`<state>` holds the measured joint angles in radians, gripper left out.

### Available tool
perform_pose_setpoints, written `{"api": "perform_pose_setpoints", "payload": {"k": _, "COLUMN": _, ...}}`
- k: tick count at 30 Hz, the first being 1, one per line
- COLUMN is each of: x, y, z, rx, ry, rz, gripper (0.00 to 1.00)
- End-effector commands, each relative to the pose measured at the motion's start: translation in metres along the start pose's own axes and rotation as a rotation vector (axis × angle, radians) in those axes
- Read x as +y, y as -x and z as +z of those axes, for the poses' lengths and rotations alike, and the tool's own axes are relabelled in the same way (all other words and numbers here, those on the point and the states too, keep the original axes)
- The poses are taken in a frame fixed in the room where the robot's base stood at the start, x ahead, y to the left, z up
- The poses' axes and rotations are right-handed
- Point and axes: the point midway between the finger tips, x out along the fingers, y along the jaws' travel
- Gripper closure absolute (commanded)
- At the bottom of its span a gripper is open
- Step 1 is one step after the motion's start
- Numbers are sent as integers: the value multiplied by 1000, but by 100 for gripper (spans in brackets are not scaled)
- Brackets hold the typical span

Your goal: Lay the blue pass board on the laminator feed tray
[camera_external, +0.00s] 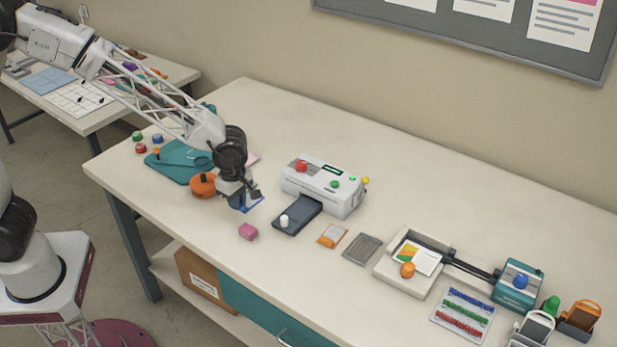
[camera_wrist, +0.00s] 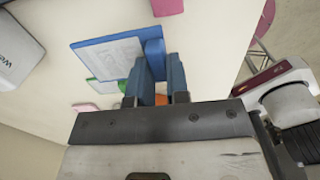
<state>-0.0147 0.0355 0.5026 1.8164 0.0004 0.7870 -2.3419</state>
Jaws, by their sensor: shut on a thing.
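The blue pass board (camera_external: 254,206) is small and mostly hidden by my gripper in the external view. In the wrist view the blue board (camera_wrist: 79,58) shows a pale printed sheet on its face and a blue block at its right end. My gripper (camera_wrist: 160,90) is shut on that block; it also shows in the external view (camera_external: 240,198). The board is left of the laminator (camera_external: 325,188). The dark laminator feed tray (camera_external: 302,212) extends from the laminator's front and has a white knob-like piece on it. I cannot tell the board's exact height above the table.
A pink block (camera_external: 248,232) lies in front of my gripper. An orange round object (camera_external: 203,186) and a teal mat (camera_external: 175,163) are to its left. An orange packet (camera_external: 332,235) and a grey ribbed plate (camera_external: 362,249) lie right of the tray.

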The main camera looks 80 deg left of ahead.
Motion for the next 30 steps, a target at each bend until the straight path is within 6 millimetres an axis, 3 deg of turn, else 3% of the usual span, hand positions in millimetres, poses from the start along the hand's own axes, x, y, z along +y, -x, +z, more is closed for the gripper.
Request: {"api": "perform_pose_setpoints", "payload": {"k": 30, "x": 93, "y": -12, "z": 91, "rx": -1, "ry": 0, "rz": 1, "gripper": 100}}
